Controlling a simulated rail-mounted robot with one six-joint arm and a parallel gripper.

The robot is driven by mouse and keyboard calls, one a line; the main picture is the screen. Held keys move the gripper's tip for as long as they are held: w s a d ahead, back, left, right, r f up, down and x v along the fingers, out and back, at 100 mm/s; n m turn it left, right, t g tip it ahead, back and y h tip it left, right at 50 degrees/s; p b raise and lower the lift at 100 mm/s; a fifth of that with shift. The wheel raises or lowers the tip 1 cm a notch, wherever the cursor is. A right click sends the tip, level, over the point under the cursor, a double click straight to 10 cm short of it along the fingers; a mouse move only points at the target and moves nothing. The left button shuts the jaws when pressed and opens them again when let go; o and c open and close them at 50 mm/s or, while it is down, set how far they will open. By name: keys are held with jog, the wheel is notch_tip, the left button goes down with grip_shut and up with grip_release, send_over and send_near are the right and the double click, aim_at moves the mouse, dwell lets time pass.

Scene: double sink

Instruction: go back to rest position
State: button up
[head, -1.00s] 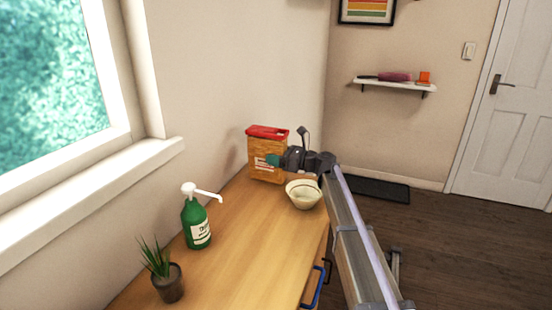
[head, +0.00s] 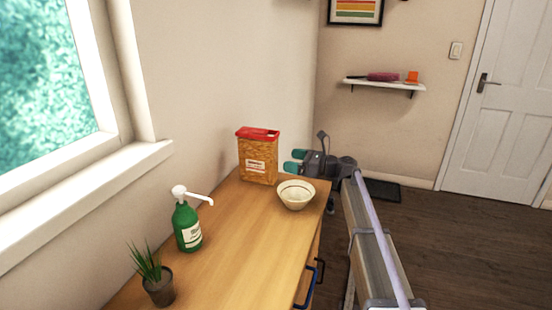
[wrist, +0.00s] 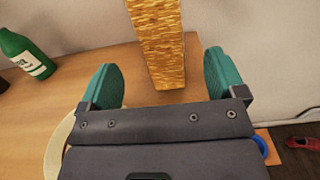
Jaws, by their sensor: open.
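My gripper (head: 292,161) is open and empty, with teal fingers, at the far right end of the wooden counter. In the head view it is to the right of the cereal box and apart from it, above and behind the bowl. In the wrist view my gripper (wrist: 163,85) has its two teal fingers spread wide, with nothing held between them. The orange box with a red lid (head: 258,158) stands upright on the counter near the wall. In the wrist view the box (wrist: 156,40) shows beyond and between the fingers.
A cream bowl (head: 296,195), a green pump bottle (head: 187,228) and a potted plant (head: 159,289) stand on the counter (head: 240,245). Drawer handles (head: 309,289) stick out at its front. A wall shelf (head: 384,84) hangs at the back.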

jog(key=shift+v, duration=1.1)
